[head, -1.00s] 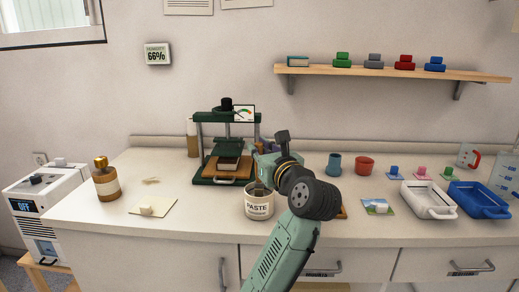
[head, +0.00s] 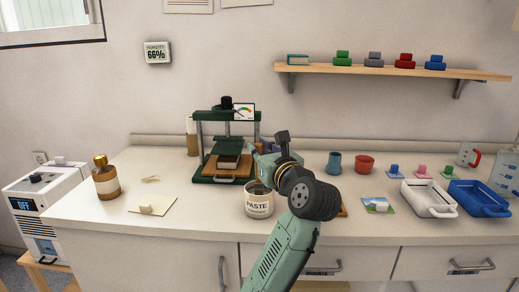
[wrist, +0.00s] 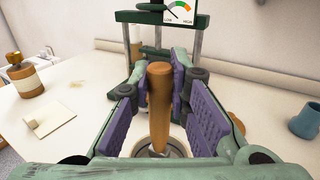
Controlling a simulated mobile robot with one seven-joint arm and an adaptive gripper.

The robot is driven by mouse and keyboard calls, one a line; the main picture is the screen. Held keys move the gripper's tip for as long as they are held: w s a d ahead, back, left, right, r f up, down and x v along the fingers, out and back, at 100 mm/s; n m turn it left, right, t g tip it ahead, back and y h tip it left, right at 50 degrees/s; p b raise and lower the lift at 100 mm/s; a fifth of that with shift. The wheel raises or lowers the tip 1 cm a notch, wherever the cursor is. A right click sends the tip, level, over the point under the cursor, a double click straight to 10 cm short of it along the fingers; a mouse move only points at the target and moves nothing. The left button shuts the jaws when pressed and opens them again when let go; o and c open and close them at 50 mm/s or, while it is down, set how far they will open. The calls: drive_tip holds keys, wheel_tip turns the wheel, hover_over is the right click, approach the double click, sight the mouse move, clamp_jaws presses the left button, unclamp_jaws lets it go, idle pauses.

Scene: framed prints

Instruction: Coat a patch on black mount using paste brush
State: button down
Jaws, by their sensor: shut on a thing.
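My gripper (head: 264,172) is over the white paste pot (head: 258,203), which is labelled PASTE and stands in front of the green press. I cannot make out a black mount for certain; my arm hides part of the counter behind and right of the pot.
The green press (head: 227,148) stands close behind the pot. A brown bottle (head: 106,182) and a cream card with a small block (head: 153,205) lie left. Cups, a small picture (head: 377,206), a white tray (head: 428,201) and a blue tray (head: 480,201) stand right. The counter left of the pot is mostly clear.

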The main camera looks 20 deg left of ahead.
drive_tip(key=shift+f, duration=0.35)
idle(0.6)
wheel_tip(320, 180, up, 7)
drive_tip(key=p, duration=0.6)
drive_tip(key=shift+r, duration=0.15)
idle(0.7)
